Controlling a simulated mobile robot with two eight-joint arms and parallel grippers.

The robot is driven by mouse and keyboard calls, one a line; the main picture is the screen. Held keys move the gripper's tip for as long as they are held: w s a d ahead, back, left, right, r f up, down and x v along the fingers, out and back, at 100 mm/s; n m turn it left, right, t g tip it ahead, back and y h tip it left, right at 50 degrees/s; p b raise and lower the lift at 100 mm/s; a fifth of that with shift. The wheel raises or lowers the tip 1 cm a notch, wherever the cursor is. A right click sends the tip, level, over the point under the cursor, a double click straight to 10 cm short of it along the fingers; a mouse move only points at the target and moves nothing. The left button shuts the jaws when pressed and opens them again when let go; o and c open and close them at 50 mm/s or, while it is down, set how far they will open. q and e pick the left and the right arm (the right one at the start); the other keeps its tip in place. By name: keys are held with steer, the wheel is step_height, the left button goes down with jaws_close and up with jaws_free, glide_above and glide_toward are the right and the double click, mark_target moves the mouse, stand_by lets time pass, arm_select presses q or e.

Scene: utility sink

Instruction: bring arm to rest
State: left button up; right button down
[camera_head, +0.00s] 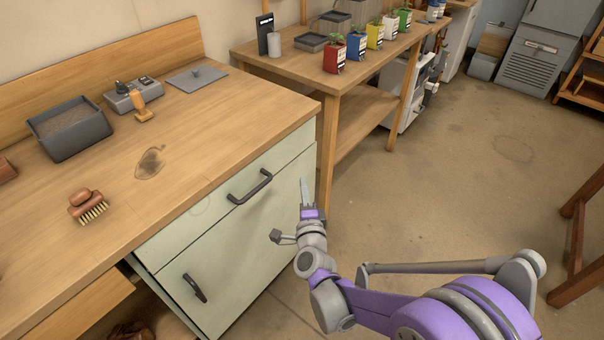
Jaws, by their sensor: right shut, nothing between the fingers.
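My right gripper (306,193) is shut and empty. It points away from me, in front of the pale green cabinet (236,235), near its right edge. In this view it overlaps the cabinet door; I cannot tell how wide the gap is. My purple and grey right arm reaches in from the lower right. My left gripper is not in view.
A wooden worktop (205,135) holds a scrub brush (88,206), a grey tray (70,128) and a small device (132,95). The cabinet has a drawer handle (250,187). A wooden bench (290,64) with coloured plant pots stands behind.

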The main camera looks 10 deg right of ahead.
steer(key=shift+s+a, duration=0.1)
steer(key=shift+s, duration=0.5)
steer(key=s+a+n+g+y, duration=0.3)
steer(key=s+n+g+y, duration=0.2)
steer(key=s+n, duration=0.55)
steer(key=s+d+f+n+g+h+p, duration=0.1)
steer(key=s+d+f+n+g, duration=0.25)
steer(key=s, duration=0.75)
steer(key=s+d+f+n+g+h, duration=0.25)
steer(key=s+d+n+g, duration=0.2)
steer(key=s, duration=0.65)
arm_select(q)
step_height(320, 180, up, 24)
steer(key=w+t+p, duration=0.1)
steer(key=p, duration=1.9)
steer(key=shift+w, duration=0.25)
arm_select(e)
step_height(320, 180, up, 22)
steer(key=w, duration=0.2)
steer(key=shift+a+n+t+y, duration=0.3)
steer(key=shift+a+n+y, duration=0.05)
steer(key=shift+a+n, duration=0.1)
